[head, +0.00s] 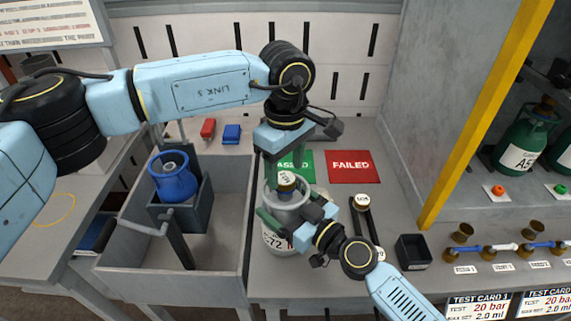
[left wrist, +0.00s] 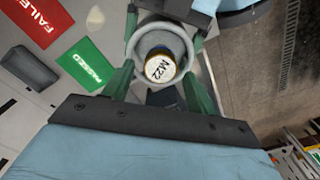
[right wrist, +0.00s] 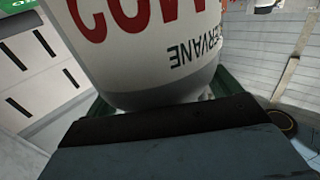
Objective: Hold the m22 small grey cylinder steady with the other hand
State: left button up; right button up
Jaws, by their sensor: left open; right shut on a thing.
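The small grey cylinder (head: 288,214) stands upright on the bench, in the middle of the head view. Its brass valve (head: 286,181) has a white top marked M22, seen from above in the left wrist view (left wrist: 161,68). My right gripper (head: 290,226) is shut on the cylinder's body from the front right. The cylinder's white lettered side (right wrist: 150,50) fills much of the right wrist view. My left gripper (head: 284,172) points down from above, open, with its fingers on either side of the valve. Whether they touch the collar I cannot tell.
A grey bin (head: 240,240) at the left has a blue cylinder (head: 173,178) in a holder. Green and red FAILED (head: 353,166) mats lie behind. A wrench-like tool (head: 369,225) and a black box (head: 413,251) lie right. A yellow post (head: 485,110) stands further right.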

pick_arm(q)
jog(key=n, duration=0.4)
jog(key=shift+n, duration=0.6)
jog(key=n, duration=0.3)
jog(key=shift+n, duration=1.5)
jog(key=shift+n, duration=1)
jog(key=n, duration=0.4)
jog(key=shift+f, duration=0.1)
